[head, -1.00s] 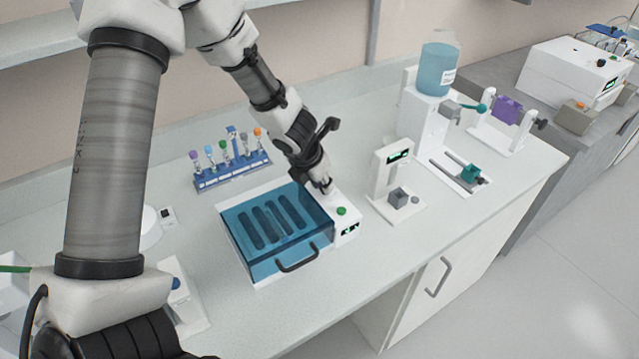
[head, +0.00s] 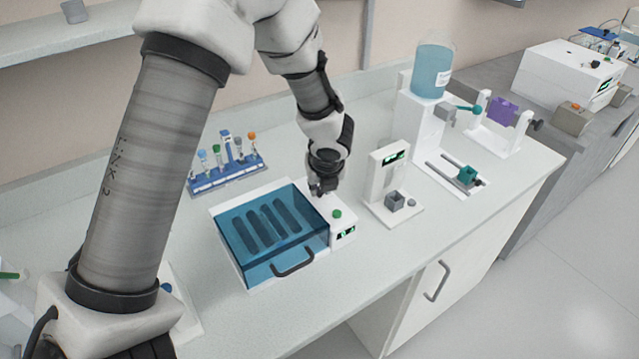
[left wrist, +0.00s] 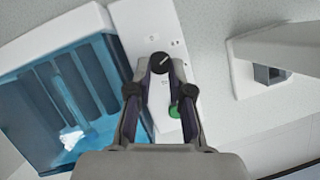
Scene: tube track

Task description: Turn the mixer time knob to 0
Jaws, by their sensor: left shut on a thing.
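The mixer (head: 272,235) is a white unit with a clear blue lid and a dark front handle. Its white control panel (head: 318,211) on the right has a green button (head: 337,214) and a small lit display (head: 345,232), too small to read. My left gripper (head: 322,192) points down at the back of this panel. In the left wrist view my left gripper (left wrist: 160,66) is shut on a round black knob (left wrist: 160,61) with a light pointer line. The fingertips sit on either side of it. The green button also shows there (left wrist: 174,111). My right gripper is not in view.
A rack of capped tubes (head: 228,172) stands behind the mixer. A white device with a display (head: 390,160) stands to the right, with a dispenser with a blue bottle (head: 433,72) beyond it. Bench top in front of the mixer is clear.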

